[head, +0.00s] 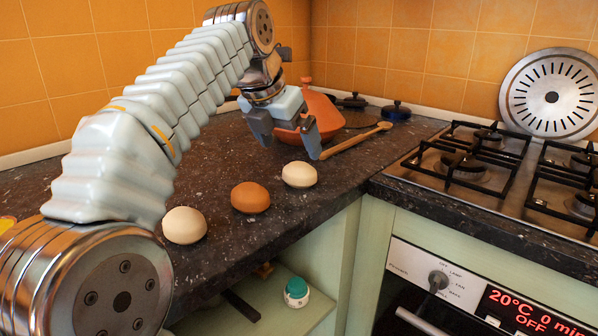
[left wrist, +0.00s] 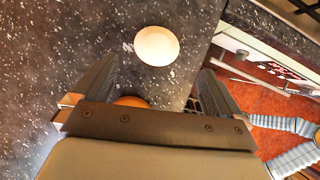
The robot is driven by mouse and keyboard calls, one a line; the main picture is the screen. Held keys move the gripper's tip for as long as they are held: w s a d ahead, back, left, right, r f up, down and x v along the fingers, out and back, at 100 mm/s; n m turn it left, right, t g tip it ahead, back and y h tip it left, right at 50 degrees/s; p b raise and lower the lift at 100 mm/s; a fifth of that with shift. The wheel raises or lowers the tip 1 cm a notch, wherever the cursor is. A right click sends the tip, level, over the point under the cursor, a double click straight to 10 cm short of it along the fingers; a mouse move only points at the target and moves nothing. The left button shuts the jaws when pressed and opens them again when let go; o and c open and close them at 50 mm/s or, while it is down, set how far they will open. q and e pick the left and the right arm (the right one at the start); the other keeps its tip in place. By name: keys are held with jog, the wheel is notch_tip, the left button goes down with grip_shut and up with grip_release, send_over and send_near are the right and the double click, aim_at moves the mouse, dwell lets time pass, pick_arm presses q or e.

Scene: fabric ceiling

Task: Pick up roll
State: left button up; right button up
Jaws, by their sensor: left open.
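Three rounded, roll-like pieces lie in a row on the dark speckled counter: a cream one (head: 184,225) nearest, a brown one (head: 250,197) in the middle, and a pale cream one (head: 299,174) farthest. My left gripper (head: 290,149) is open and empty, fingers pointing down, above the counter just behind the farthest piece. In the left wrist view, a pale piece (left wrist: 157,46) shows beyond and between the open fingers (left wrist: 160,65). The brown piece (left wrist: 131,101) is mostly hidden behind the gripper body there. My right gripper is not in view.
An orange tagine-like pot (head: 322,112) stands close behind my left gripper, with a wooden spoon (head: 356,141) beside it. A gas hob (head: 470,165) is at right. The counter's front edge runs close to the pieces. A green-lidded jar (head: 296,291) sits on the shelf below.

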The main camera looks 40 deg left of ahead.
aim_at(297, 166)
pick_arm(q)
jog(key=x, duration=0.8)
jog(key=shift+a+f, duration=0.15)
jog(key=shift+a, duration=0.1)
jog(key=c, duration=0.9)
jog(key=shift+c, duration=0.2)
